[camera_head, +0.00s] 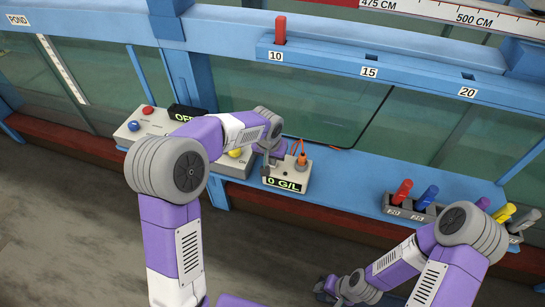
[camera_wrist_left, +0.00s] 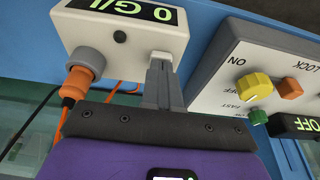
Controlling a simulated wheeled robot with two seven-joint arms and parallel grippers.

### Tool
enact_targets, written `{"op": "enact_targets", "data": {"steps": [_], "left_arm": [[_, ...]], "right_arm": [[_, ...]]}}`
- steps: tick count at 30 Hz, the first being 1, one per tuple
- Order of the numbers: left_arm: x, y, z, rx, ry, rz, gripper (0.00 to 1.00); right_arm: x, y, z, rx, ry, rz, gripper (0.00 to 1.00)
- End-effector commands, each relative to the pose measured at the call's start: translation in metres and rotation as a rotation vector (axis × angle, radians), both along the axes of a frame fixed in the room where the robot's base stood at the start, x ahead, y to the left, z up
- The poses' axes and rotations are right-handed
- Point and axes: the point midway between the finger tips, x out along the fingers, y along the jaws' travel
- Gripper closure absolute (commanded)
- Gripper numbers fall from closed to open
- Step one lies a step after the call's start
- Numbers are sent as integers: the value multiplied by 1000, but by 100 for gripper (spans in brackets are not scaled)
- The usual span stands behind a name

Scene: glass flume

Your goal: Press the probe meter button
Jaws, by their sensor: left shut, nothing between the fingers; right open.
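The probe meter (camera_head: 297,177) is a small pale box on the blue ledge, with a green "0 G/L" display and an orange plug. The meter also fills the top of the left wrist view (camera_wrist_left: 88,38), where a small dark round spot shows on its face. My left gripper (camera_head: 266,173) is shut and empty, right at the meter. In the left wrist view its fingertips (camera_wrist_left: 160,60) overlap the meter's edge; I cannot tell whether they touch it. My right gripper (camera_head: 326,288) is open, low in front of the ledge.
A control box with a yellow knob (camera_wrist_left: 254,88) and a green "OFF" display stands beside the meter. An orange cable (camera_wrist_left: 64,120) runs from the meter's plug. A rack with red (camera_head: 402,191), blue, purple and yellow pegs is to the right. The ledge between is clear.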

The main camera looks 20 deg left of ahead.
Motion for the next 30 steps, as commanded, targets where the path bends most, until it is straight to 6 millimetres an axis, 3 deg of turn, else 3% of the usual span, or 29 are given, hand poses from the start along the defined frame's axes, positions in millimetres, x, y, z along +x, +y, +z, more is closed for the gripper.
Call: {"op": "enact_targets", "data": {"steps": [3,15,21,30], "left_arm": [[1,0,33,-1,-14,0,100],[-21,1,110,-3,-21,0,100],[-25,1,123,-3,-20,0,100],[-25,1,123,-3,-20,0,100]], "right_arm": [[0,0,22,0,0,0,57],[0,0,27,0,0,0,57],[0,0,28,0,0,0,57],[0,0,28,0,0,0,57]]}}
